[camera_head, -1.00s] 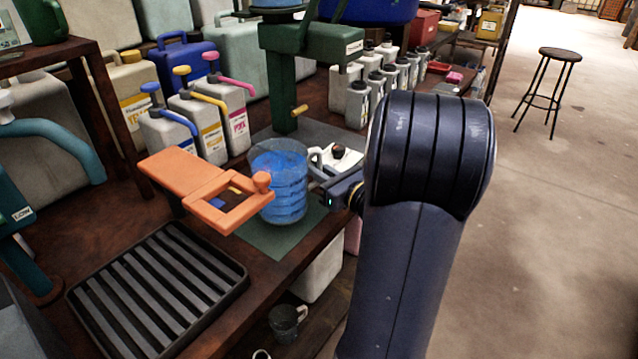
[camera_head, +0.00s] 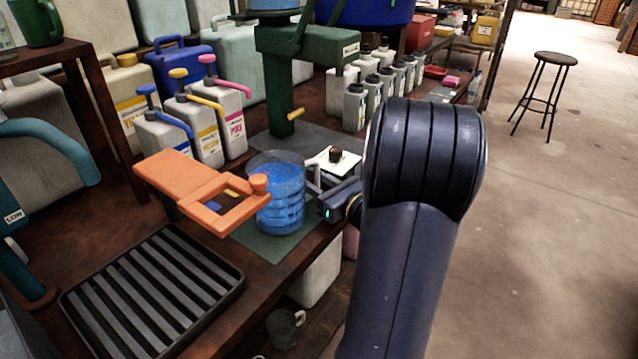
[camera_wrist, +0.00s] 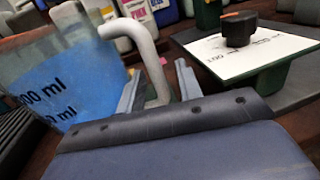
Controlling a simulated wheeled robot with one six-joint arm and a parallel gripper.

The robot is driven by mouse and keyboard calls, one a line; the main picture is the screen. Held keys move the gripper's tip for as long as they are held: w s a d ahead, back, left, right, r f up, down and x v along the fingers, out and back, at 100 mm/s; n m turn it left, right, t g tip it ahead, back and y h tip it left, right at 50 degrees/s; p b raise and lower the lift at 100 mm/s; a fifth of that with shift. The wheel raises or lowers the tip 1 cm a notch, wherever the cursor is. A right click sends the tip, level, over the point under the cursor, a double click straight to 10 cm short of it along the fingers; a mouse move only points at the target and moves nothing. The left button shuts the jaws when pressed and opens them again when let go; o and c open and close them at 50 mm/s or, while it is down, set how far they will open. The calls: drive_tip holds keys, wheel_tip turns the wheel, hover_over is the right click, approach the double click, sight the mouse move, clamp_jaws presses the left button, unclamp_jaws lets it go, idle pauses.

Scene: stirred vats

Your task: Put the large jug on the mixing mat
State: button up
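The large jug (camera_head: 281,205) is clear, with blue liquid and ml marks. It stands upright on a dark green mat (camera_head: 272,248) at the bench's front edge; I cannot tell for sure that this is the mixing mat. In the wrist view the jug (camera_wrist: 72,75) is at left, with its pale handle (camera_wrist: 147,45) reaching between my fingers. My gripper (camera_wrist: 160,68) is around the handle, with gaps visible beside it, so it looks open. In the head view my gripper's fingers are partly hidden behind its own body and the jug.
An orange clamp-like frame (camera_head: 175,175) reaches close to the jug's left side. A green stand (camera_head: 278,90) is behind, and a white dial plate with a black knob (camera_head: 336,155) is just right. A slatted black tray (camera_head: 150,290) lies front left. Several pump bottles stand behind.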

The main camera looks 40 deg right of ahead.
drive_tip(key=shift+s+d+r, duration=0.1)
drive_tip(key=shift+s+r, duration=0.1)
drive_tip(key=s+d+p, duration=0.1)
drive_tip(key=s+p, duration=0.1)
drive_tip(key=s, duration=0.9)
drive_tip(key=shift+s+d, duration=0.25)
drive_tip(key=shift+s, duration=0.05)
